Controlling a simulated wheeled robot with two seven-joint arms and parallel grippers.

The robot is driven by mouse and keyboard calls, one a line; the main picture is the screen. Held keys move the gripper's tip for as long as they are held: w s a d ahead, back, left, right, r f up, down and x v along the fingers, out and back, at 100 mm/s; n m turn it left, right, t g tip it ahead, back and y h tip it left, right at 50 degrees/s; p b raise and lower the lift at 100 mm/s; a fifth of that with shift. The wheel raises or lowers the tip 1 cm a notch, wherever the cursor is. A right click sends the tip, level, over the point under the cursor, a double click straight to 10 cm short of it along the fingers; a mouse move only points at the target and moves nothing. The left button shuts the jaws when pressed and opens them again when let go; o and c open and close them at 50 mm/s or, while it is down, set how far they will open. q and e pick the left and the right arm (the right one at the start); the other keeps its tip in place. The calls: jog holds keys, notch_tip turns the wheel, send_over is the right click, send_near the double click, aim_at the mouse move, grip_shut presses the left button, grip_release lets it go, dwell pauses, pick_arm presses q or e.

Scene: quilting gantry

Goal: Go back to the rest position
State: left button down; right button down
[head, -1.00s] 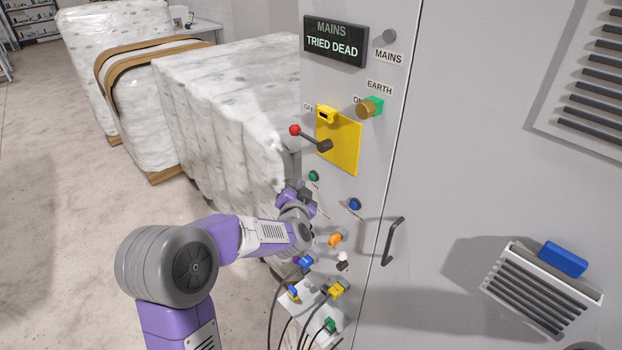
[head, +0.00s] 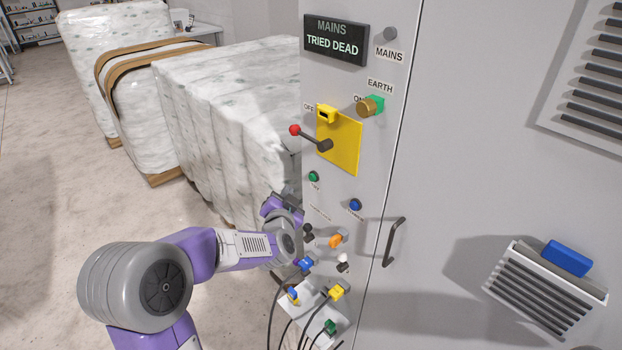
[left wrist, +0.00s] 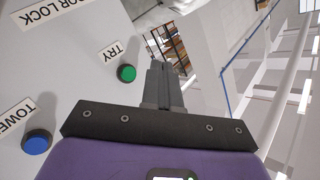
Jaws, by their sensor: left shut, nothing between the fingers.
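My left gripper (head: 286,190) is in front of the lower left part of the grey cabinet, apart from the panel. In the left wrist view its fingers (left wrist: 162,88) are closed together with nothing between them. A green button (head: 313,176) marked TRY lies beside the fingers in the left wrist view (left wrist: 126,73). A blue button (head: 355,204) is to the right on the panel and also shows in the left wrist view (left wrist: 36,142). My right gripper is in neither view.
The cabinet has a red-knobbed lever (head: 309,136) on a yellow plate (head: 345,150), a display (head: 336,42) reading MAINS TRIED DEAD, and a door handle (head: 394,241). Coloured plugs with cables (head: 336,291) sit below. Wrapped stacks (head: 220,110) stand behind the arm. Open floor (head: 50,200) lies left.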

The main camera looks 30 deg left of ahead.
pick_arm(q)
jog(key=s+d+f+g+h, duration=0.2)
jog(key=d+f, duration=0.2)
jog(key=f, duration=0.4)
jog(key=s+d+f+n+g+h+p, duration=0.15)
jog(key=d+f, duration=0.25)
jog(key=f, duration=0.4)
jog(key=s+d+f+g+h, duration=0.2)
jog(key=d+f+h, duration=0.15)
jog(key=f, duration=0.45)
jog(key=s+d+f+n+g+h, duration=0.1)
jog(key=s+d+f+g, duration=0.3)
jog(key=s, duration=0.7)
jog(key=s+d+f+n+g+h, duration=0.2)
jog(key=s+d+f+g, duration=0.3)
jog(key=s+d+f, duration=0.4)
jog(key=s+f+n+p, duration=0.1)
jog(key=s, duration=0.2)
jog(key=shift+d+f+h, duration=0.2)
jog(key=shift+f+h, duration=0.1)
